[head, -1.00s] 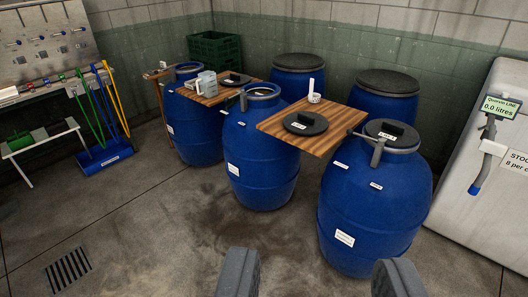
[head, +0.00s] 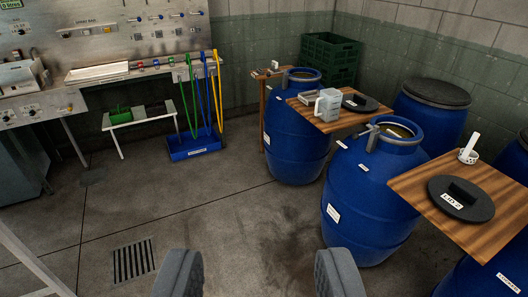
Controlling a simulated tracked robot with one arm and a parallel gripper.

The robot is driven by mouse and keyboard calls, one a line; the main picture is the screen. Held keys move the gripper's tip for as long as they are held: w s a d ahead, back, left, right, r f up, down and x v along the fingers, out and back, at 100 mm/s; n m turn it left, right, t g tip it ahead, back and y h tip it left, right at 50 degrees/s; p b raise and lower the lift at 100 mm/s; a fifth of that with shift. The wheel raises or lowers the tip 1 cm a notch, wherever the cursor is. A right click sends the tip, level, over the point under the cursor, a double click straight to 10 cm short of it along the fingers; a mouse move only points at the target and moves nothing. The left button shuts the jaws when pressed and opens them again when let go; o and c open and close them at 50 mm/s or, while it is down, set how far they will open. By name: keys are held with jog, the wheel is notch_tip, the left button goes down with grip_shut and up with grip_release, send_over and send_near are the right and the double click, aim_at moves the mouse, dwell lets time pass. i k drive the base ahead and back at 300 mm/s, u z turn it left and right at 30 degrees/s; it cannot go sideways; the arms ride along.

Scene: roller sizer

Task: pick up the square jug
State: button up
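The square jug (head: 327,105) is pale grey-white and boxy. It stands upright on a small wooden shelf (head: 325,123) between two blue barrels, next to a black lid. Its handle side faces left in the picture. My gripper (head: 259,275) shows at the bottom edge with its two grey fingers wide apart and nothing between them. It is well short of the jug, which is farther away and up to the right.
Blue barrels (head: 298,140) line the right side, with a nearer wooden shelf (head: 485,222) holding a black lid (head: 461,197) and a white perforated cup (head: 468,156). A green crate (head: 331,58) stands behind. The concrete floor (head: 215,215) ahead is clear, with a drain grate (head: 134,261).

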aim_at(328, 106)
jog(key=u, duration=0.25)
jog(key=i, duration=2.7)
jog(key=z, duration=1.1)
jog(key=i, duration=1.2)
jog(key=z, duration=0.65)
